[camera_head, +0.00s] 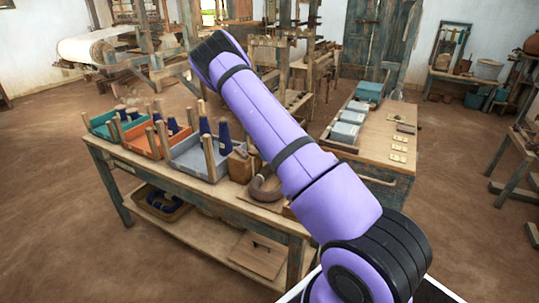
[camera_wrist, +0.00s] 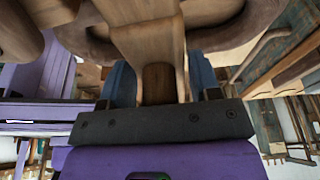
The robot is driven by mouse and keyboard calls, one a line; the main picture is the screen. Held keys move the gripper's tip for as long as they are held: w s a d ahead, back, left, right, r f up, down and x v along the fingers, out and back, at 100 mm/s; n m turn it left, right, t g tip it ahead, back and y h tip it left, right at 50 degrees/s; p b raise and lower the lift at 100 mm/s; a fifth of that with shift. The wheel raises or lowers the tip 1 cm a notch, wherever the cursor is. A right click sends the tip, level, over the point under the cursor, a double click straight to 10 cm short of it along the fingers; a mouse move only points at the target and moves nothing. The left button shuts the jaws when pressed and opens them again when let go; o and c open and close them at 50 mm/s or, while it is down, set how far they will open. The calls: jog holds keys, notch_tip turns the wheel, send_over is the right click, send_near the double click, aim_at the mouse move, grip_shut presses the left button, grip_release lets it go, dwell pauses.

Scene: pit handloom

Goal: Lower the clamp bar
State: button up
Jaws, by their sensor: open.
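My gripper (camera_wrist: 160,78) shows in the wrist view, with a blue-grey finger at each side of a wooden piece (camera_wrist: 158,38). The piece widens towards the top of the picture and runs down between the fingers. The gripper is open around it; I cannot tell whether either finger touches it. Larger rounded brown wooden parts (camera_wrist: 232,30) lie behind it. I cannot tell which of these wooden parts is the clamp bar. In the head view my raised purple arm hides the gripper, and no clamp bar can be made out.
A workbench (camera_head: 190,195) at left holds teal, orange and grey trays with dark blue cones, a wooden block (camera_head: 240,166) and a curved brown piece (camera_head: 264,188). A second table (camera_head: 375,150) carries grey-blue boxes. Wooden loom frames stand behind.

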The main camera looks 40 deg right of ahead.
jog(key=v, duration=1)
jog(key=shift+r, duration=0.2)
jog(key=s+a+r+n+t+y, duration=0.1)
jog(key=s+a+r+n+t, duration=0.1)
jog(key=s+a+r+n, duration=0.9)
jog(key=s+a+r+n+t+y, duration=0.2)
jog(key=s+a+r+n, duration=0.35)
jog(key=r, duration=0.85)
jog(key=s+a+r+n+t, duration=0.1)
jog(key=s+a+n, duration=0.2)
jog(key=s+n, duration=0.2)
jog(key=s+a+r+n+t+h, duration=0.1)
jog(key=s+a+n, duration=0.3)
jog(key=s, duration=0.7)
jog(key=s+a+r+n+t, duration=0.2)
jog(key=s+a+n, duration=0.2)
jog(key=s, duration=0.5)
jog(key=shift+n+h, duration=0.4)
jog(key=shift+n, duration=0.65)
